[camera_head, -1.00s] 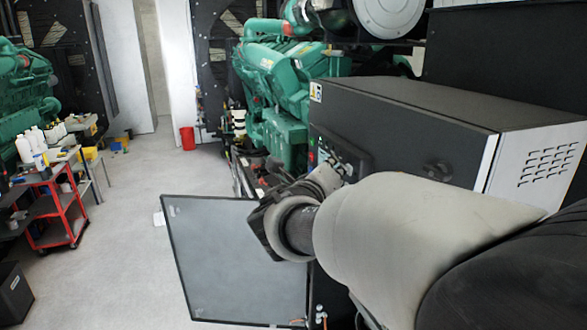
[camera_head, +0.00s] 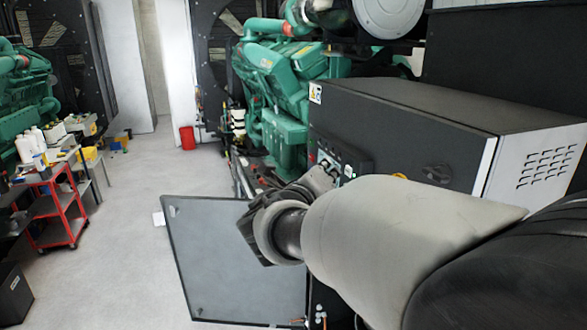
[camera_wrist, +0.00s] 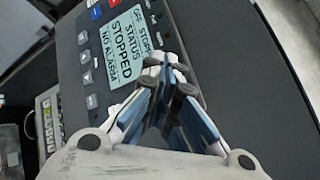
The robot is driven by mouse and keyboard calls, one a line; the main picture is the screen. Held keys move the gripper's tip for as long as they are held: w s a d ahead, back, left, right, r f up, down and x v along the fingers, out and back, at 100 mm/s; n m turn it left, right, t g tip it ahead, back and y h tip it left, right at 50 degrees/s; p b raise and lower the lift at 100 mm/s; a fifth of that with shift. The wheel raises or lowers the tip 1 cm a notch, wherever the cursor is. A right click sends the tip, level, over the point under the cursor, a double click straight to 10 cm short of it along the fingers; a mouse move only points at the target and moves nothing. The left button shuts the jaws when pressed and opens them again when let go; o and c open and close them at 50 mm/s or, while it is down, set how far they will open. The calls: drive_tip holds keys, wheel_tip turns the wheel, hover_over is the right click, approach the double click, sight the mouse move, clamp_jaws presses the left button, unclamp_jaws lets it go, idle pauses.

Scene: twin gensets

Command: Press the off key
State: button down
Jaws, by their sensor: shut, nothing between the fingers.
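The control panel (camera_wrist: 215,30) fills much of the wrist view, tilted. Its lit display (camera_wrist: 120,48) reads "STATUS", "STOPPED" and "NO ALARM". Small keys (camera_wrist: 84,57) line one side of the display, and more keys (camera_wrist: 154,30) line the other, partly behind my fingers. I cannot tell which is the off key. My gripper (camera_wrist: 167,62) is shut and empty, its tips in front of the display's right edge; whether they touch the panel is unclear. In the head view the panel (camera_head: 340,158) shows on the dark cabinet, with my gripper (camera_head: 318,180) just below it.
The dark cabinet (camera_head: 400,125) carries a rotary switch (camera_head: 437,173) and a yellow ring (camera_head: 400,176) beside my arm. An open grey door (camera_head: 225,255) hangs below. A red cart (camera_head: 55,205) stands left; the floor between is clear.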

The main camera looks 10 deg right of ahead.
drive_tip(key=a+p, duration=0.1)
drive_tip(key=a, duration=0.2)
drive_tip(key=s+a, duration=0.1)
drive_tip(key=a, duration=0.1)
drive_tip(key=shift+a+p, duration=0.35)
drive_tip(key=shift+a, duration=0.05)
idle(0.7)
